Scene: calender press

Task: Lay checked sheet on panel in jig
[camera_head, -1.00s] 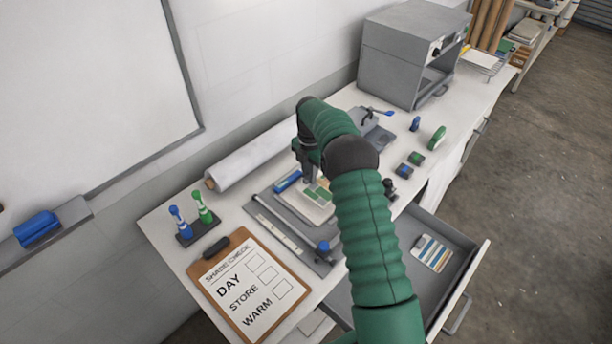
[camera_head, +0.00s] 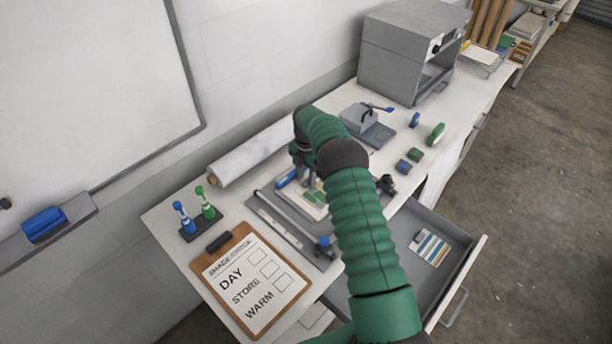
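The checked sheet (camera_head: 315,198), with green and pale patches, lies over the cream panel (camera_head: 309,209) in the grey jig (camera_head: 290,229). My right gripper (camera_head: 309,184) is just above the far end of the sheet, fingers pointing down. Its fingers look parted, and I see nothing hanging from them. My green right arm hides the right side of the jig and part of the sheet, so its exact alignment cannot be told. My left gripper is not in view.
An open drawer (camera_head: 398,273) holds a striped card (camera_head: 430,248). A grey press box (camera_head: 408,55) stands behind.

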